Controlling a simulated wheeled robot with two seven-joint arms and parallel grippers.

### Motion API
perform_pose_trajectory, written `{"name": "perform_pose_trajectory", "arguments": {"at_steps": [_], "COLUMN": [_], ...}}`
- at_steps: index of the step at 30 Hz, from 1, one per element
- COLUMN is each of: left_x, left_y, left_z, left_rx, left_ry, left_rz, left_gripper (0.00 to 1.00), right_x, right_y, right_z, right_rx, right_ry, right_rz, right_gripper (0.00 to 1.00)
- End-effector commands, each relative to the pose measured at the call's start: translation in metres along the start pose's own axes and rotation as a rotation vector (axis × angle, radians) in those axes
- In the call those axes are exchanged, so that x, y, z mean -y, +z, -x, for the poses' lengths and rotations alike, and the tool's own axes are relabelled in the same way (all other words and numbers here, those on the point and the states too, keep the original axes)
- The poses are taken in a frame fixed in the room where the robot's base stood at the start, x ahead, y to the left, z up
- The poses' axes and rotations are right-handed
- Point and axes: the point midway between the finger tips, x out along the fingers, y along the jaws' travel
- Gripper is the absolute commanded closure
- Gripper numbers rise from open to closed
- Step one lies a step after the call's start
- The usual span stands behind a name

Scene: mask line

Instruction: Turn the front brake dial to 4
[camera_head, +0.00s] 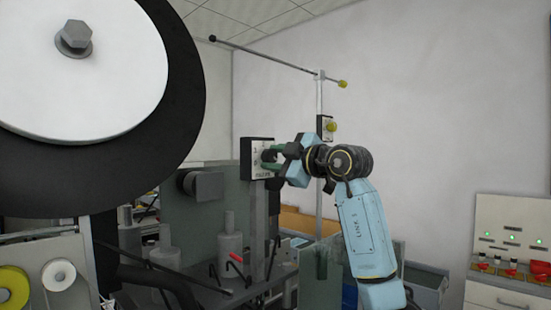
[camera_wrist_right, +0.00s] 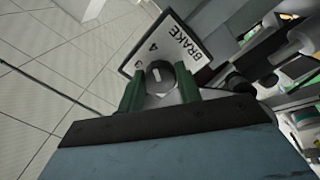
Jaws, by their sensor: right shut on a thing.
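The brake dial is a small round grey knob (camera_wrist_right: 158,76) with a pale pointer mark, set on a white plate (camera_wrist_right: 166,50) lettered BRAKE with numbers. In the head view the plate (camera_head: 258,151) is the front of a dark box on a grey post. My right gripper (camera_wrist_right: 158,90) is shut on the knob, one green finger on each side of it. In the head view my right gripper (camera_head: 268,157) reaches the plate from the right. The number that the pointer marks cannot be read for certain. My left gripper is not in view.
A large white and black roll (camera_head: 75,60) fills the upper left. Grey machine parts (camera_head: 230,245) and a dark lever stand below the dial. A pole (camera_head: 319,110) with a crossbar rises behind my right arm. A control panel (camera_head: 512,245) with green lights and red buttons is at the right.

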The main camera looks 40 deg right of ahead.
Motion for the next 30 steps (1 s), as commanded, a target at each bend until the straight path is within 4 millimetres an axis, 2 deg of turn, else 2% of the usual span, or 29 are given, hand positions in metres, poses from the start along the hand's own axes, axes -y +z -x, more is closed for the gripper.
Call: {"name": "perform_pose_trajectory", "arguments": {"at_steps": [9,10,15,25,30], "left_x": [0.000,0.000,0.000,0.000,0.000], "left_y": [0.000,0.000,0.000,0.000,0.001], "left_z": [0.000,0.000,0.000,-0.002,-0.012], "left_rx": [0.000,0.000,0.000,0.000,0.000], "left_ry": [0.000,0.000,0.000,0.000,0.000], "left_rz": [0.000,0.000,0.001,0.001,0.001], "left_gripper": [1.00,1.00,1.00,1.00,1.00], "right_x": [0.000,0.000,0.000,0.000,0.001], "right_y": [0.000,0.000,0.000,0.001,0.001], "right_z": [0.000,0.000,0.000,0.004,0.029], "right_rx": [-0.001,-0.001,-0.001,0.000,-0.001], "right_ry": [0.001,0.001,0.000,0.001,0.004], "right_rz": [-0.004,-0.004,-0.003,-0.001,0.002], "right_gripper": [0.89,0.63,0.44,0.44,0.44]}}
